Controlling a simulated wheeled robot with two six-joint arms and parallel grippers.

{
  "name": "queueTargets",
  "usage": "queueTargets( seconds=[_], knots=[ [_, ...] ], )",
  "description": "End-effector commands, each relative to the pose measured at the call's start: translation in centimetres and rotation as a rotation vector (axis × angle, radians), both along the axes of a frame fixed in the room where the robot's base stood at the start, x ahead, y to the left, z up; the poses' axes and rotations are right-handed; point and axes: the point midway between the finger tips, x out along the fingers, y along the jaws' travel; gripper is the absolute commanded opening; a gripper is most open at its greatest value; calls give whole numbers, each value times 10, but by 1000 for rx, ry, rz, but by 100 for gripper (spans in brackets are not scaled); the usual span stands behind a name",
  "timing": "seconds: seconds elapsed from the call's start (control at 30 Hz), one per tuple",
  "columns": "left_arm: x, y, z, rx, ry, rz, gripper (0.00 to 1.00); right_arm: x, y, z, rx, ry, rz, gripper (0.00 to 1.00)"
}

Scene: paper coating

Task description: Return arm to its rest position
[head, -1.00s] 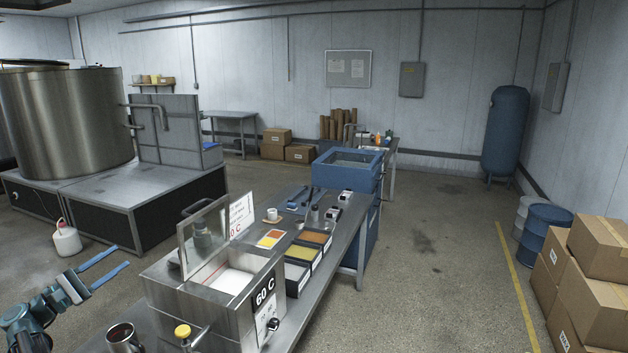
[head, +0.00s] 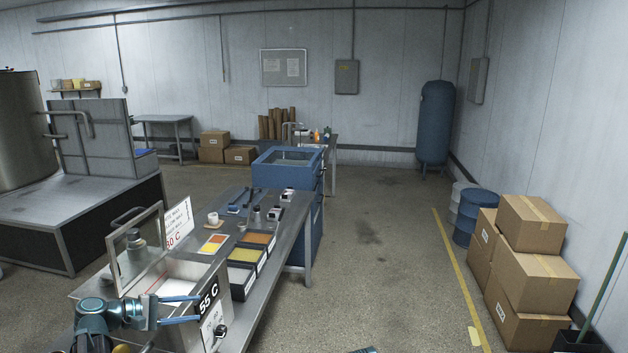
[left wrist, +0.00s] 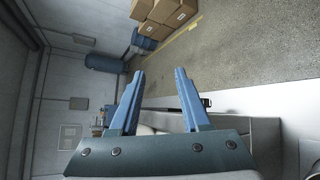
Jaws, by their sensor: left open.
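My left gripper (head: 198,309) is open and empty in the head view. Its two blue fingers point right, in front of the open steel heated box (head: 186,272) with the 55 C sign. In the left wrist view the gripper (left wrist: 158,73) shows its fingers spread, with nothing between them. The wrist view lies on its side.
The steel bench (head: 287,235) holds dark trays of coloured material (head: 258,238), a cup (head: 213,218) and small tools. A blue machine (head: 290,175) stands behind. Cardboard boxes (head: 530,285) are stacked at right. The floor (head: 375,260) between is clear.

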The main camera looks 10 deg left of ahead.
Motion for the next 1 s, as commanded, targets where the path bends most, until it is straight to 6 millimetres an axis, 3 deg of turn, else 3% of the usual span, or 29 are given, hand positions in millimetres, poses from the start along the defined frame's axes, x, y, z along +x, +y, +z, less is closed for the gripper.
queueTargets(
  seconds=[0.03,0.1,0.2,0.4,0.6,0.7,0.83,1.0],
  knots=[
    [-2,-42,-16,64,25,-76,47,0,0,-2,0,0,0,50],
    [-6,-87,-37,164,58,-177,47,0,0,-4,0,0,0,50],
    [-20,-146,-66,313,94,-327,47,0,0,-6,0,0,0,50],
    [-65,-237,-115,618,126,-636,47,0,0,-11,0,0,0,50],
    [-120,-295,-149,935,109,-946,47,0,0,-15,0,0,-1,50],
    [-144,-311,-158,1086,85,-1084,47,0,0,-17,0,0,-1,50],
    [-167,-323,-164,1247,52,-1226,47,0,0,-19,0,0,-1,50],
    [-181,-329,-165,1376,22,-1329,47,0,0,-20,0,0,-1,50]
  ],
)
